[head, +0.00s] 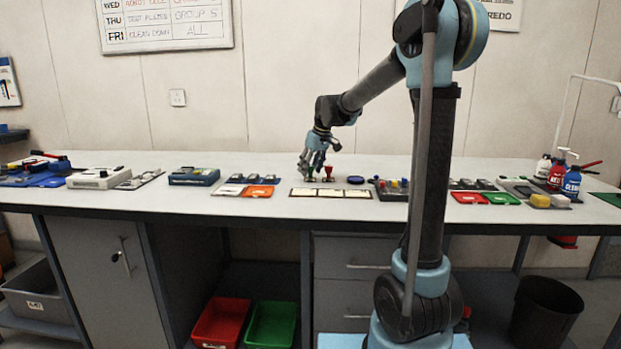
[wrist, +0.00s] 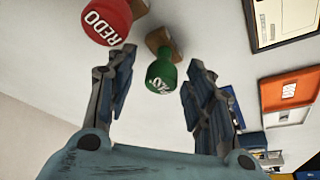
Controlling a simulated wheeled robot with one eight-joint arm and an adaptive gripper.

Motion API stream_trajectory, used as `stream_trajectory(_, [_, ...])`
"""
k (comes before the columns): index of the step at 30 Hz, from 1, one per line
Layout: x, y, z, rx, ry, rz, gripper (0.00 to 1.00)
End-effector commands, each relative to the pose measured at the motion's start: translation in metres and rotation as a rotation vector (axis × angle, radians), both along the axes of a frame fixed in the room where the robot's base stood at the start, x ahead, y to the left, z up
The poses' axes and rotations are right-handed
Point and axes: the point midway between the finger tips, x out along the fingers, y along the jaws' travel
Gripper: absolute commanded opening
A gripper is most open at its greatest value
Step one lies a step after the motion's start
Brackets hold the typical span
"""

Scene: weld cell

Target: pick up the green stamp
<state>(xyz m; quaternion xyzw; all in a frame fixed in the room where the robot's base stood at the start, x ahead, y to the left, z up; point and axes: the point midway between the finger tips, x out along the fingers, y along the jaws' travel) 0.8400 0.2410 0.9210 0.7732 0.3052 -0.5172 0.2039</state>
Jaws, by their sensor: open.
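The green stamp (wrist: 160,74), with a round green head lettered "OK" and a brown wooden part, shows between the fingers of my gripper (wrist: 161,62) in the wrist view. The fingers are open, one on each side, with a gap visible on both sides. A red stamp (wrist: 107,20) lettered "REDO" is beside it, up and to the left. In the head view my gripper (head: 318,160) is low over the bench, and the red stamp (head: 329,173) shows just right of it. The green stamp is mostly hidden by my gripper there.
A dark-framed card strip (head: 330,193) lies in front of the stamps on the white bench (head: 120,215). Orange tray (head: 258,191) is to the left. Bottles (head: 571,183) stand far right.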

Motion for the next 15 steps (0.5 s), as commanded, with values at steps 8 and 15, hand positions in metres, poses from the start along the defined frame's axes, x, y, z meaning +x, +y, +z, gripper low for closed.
stream_trajectory(8, [0.0003,0.0002,-0.0008,0.0,0.0,0.0,0.39])
stream_trajectory(15, [0.0001,0.0001,-0.0007,0.0,0.0,0.0,0.01])
